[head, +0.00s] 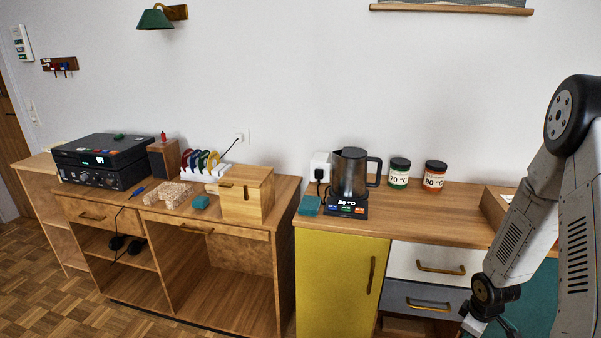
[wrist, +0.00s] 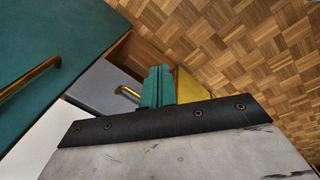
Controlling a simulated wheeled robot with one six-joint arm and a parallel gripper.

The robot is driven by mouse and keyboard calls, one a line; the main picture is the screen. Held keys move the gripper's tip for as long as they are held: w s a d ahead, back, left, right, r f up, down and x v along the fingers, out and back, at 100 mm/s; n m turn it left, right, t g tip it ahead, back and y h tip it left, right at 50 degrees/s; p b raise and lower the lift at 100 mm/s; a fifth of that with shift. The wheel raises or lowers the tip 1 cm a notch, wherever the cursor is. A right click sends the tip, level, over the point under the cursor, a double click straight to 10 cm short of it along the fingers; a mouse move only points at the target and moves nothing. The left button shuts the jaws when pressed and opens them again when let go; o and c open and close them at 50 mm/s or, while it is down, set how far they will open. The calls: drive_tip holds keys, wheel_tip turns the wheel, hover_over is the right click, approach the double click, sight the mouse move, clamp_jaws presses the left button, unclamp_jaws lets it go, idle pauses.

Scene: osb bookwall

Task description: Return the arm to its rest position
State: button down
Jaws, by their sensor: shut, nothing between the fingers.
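My arm (head: 520,235) comes in at the right of the head view and bends down in front of the counter's right part. Its end hangs low by the grey drawer, and the bottom edge of the picture cuts it off. In the wrist view my gripper (wrist: 157,86) shows as two teal fingers side by side, shut with nothing between them. They point towards the cabinet fronts and the floor.
The grey drawer (wrist: 101,84) with a brass handle, a teal front (wrist: 60,40) and the yellow door (wrist: 189,88) lie near the gripper. A kettle (head: 349,172) and two jars, green (head: 399,172) and orange (head: 434,175), stand on the counter (head: 420,220). Parquet floor (wrist: 240,45) is clear.

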drive_tip(key=s+a+r+m+g, duration=0.1)
drive_tip(key=s+a+r+m, duration=0.15)
drive_tip(key=r, duration=0.55)
drive_tip(key=s+a+r+m+g, duration=0.15)
drive_tip(key=s+a+r, duration=0.25)
drive_tip(key=r, duration=0.4)
drive_tip(key=s+a+r+m+g, duration=0.1)
drive_tip(key=s+a+r+m, duration=0.2)
drive_tip(key=r, duration=0.5)
drive_tip(key=s+a+r+t, duration=0.1)
drive_tip(key=s+a+r, duration=0.5)
drive_tip(key=r, duration=0.2)
drive_tip(key=s+a+r+t+y, duration=0.1)
drive_tip(key=s+a+r+t, duration=0.1)
drive_tip(key=s+a+r, duration=0.4)
wheel_tip(320, 180, up, 3)
drive_tip(key=shift+s+a+f+m, duration=0.1)
drive_tip(key=shift+s+a+m, duration=0.25)
drive_tip(key=shift+s, duration=0.15)
drive_tip(key=shift+t, duration=0.25)
